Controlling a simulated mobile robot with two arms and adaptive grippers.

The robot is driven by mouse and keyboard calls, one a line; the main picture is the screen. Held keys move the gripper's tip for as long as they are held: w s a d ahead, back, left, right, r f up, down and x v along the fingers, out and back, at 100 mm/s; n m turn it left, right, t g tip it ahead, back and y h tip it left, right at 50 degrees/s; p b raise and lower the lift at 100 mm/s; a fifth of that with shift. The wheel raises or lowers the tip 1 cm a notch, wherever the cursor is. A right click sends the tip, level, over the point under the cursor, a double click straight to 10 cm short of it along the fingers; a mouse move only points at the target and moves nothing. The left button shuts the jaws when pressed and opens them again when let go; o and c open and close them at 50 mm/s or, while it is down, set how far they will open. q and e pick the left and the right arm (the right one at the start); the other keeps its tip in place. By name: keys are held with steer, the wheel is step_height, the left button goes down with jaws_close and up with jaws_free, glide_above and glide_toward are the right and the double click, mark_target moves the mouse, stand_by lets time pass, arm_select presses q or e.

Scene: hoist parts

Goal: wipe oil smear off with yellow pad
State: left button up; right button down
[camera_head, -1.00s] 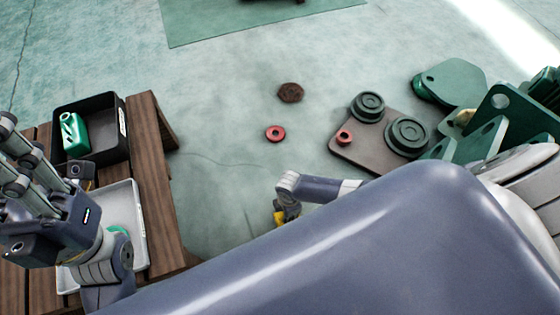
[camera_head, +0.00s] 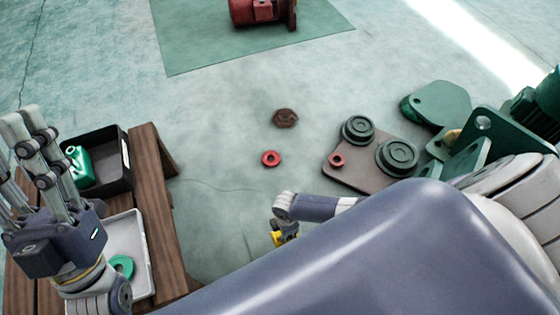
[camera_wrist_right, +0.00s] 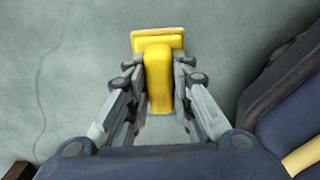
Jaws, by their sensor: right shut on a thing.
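The yellow pad (camera_wrist_right: 158,42) is in my right gripper (camera_wrist_right: 158,88), its yellow handle between the two shut fingers. In the head view the pad (camera_head: 276,239) shows only as a small yellow patch beside my right wrist, low over the floor; my arm hides much around it. I cannot tell whether the pad touches the floor. No oil smear can be made out clearly in either view. My left gripper (camera_head: 22,150) is raised over the wooden bench at the left, its fingers apart and empty, partly cut off by the picture edge.
A wooden bench (camera_head: 160,190) holds a black bin (camera_head: 118,175) with a green part and a grey tray (camera_head: 138,245) with a green ring. On the floor are a red ring (camera_head: 271,158), a brown hexagonal piece (camera_head: 285,118), a brown plate (camera_head: 345,172) with green discs, and green brackets (camera_head: 480,145).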

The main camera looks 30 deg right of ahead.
steer(key=shift+r+p, duration=0.5)
arm_select(q)
steer(key=w+f+g+y, duration=0.1)
steer(key=w+f+g, duration=0.3)
steer(key=w, duration=0.3)
steer(key=shift+d+f+g+y+p, duration=0.4)
steer(key=shift+d+f, duration=0.05)
steer(key=shift+f, duration=0.45)
arm_select(e)
steer(key=shift+r, duration=0.35)
